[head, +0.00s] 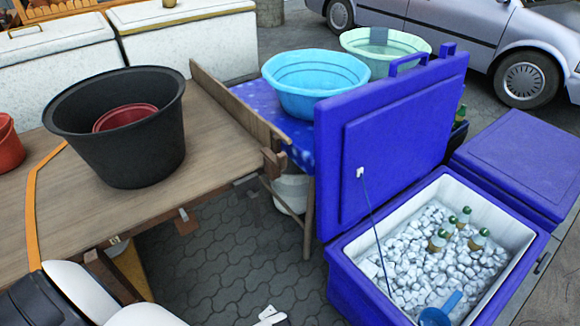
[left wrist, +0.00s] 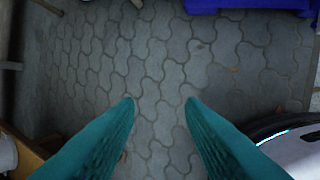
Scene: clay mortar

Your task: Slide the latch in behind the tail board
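The tail board (head: 232,101) is a long wooden plank standing on edge along the right end of the cart's wooden bed (head: 215,150). A small brown wooden piece (head: 274,161) at the plank's near end looks like the latch; I cannot tell exactly how it sits against the board. My left gripper (left wrist: 161,101) shows in the left wrist view with two teal fingers apart and nothing between them, over grey paving. It is clear of the board and the latch, neither of which I can make out in that view. My right gripper is not in view.
A black tub (head: 125,140) holding a red one stands on the bed. A blue cooler (head: 345,265) with its lid raised, ice and bottles is at right. Blue (head: 310,100) and pale green (head: 400,65) basins stand behind. Paving (head: 225,255) between bed and cooler is mostly open.

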